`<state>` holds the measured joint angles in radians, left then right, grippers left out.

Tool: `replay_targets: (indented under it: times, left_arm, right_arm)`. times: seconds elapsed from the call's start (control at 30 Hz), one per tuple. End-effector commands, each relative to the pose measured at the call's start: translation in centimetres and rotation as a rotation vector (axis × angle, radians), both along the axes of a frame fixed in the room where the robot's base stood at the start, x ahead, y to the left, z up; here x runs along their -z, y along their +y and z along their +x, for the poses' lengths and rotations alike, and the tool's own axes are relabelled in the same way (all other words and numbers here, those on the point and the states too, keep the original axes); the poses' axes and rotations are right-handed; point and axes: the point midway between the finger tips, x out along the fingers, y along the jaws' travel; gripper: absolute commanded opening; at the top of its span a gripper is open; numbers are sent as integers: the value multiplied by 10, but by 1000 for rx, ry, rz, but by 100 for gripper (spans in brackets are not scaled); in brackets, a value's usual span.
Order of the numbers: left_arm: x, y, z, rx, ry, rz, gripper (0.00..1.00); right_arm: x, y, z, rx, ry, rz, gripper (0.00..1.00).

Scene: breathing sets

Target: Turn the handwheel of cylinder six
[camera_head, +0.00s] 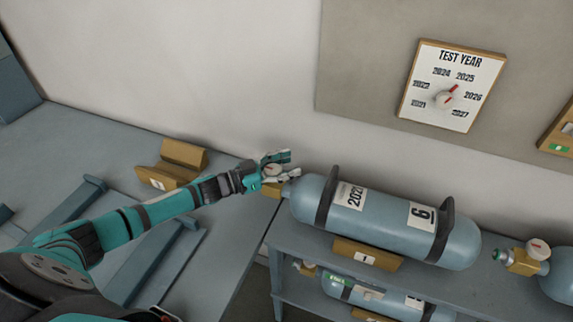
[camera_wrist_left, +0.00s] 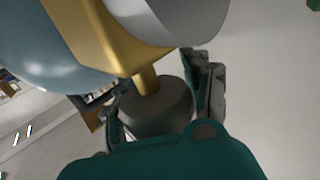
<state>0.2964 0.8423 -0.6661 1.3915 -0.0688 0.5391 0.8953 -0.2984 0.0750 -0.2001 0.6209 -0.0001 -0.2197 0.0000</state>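Cylinder six (camera_head: 385,214) is a blue-grey tank lying on its side on the rack, with labels "6" and "202" with its last digit unclear. Its valve is at the left end; the brass valve body (camera_wrist_left: 112,38) shows in the left wrist view. The grey handwheel (camera_wrist_left: 157,108) sits on the brass stem. My left gripper (camera_head: 280,165) is at this valve, with its fingers on either side of the handwheel. The wheel nearly fills the gap between the fingers; whether they press on it is unclear. The head view shows little of the wheel. My right gripper is not in view.
A "TEST YEAR" dial board (camera_head: 452,86) hangs on the wall, its red pointer near 2025. Another cylinder's valve with a pale, red-marked wheel (camera_head: 538,248) is at right. A lower cylinder (camera_head: 370,294) lies below. A wooden cradle (camera_head: 172,165) is on the left bench.

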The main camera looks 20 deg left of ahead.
Motion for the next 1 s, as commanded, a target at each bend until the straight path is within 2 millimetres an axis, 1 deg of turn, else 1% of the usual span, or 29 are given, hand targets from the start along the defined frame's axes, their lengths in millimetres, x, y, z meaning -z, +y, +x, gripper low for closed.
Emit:
replay_targets:
  times: [0.03,0.3,0.33,0.37,0.6,1.0]
  left_arm:
    - [0,0,0,0,0,0,41]
    - [0,0,0,0,0,0,5]
    - [0,0,0,0,0,0,2]
    - [0,0,0,0,0,0,0]
    - [0,1,0,-1,1,1,0]
    - [1,1,-1,-1,2,1,0]
  right_arm:
    - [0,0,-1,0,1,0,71]
    - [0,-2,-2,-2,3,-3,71]
    - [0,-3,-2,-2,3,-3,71]
    - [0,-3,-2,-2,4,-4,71]
    - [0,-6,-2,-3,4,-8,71]
    - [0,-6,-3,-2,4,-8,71]
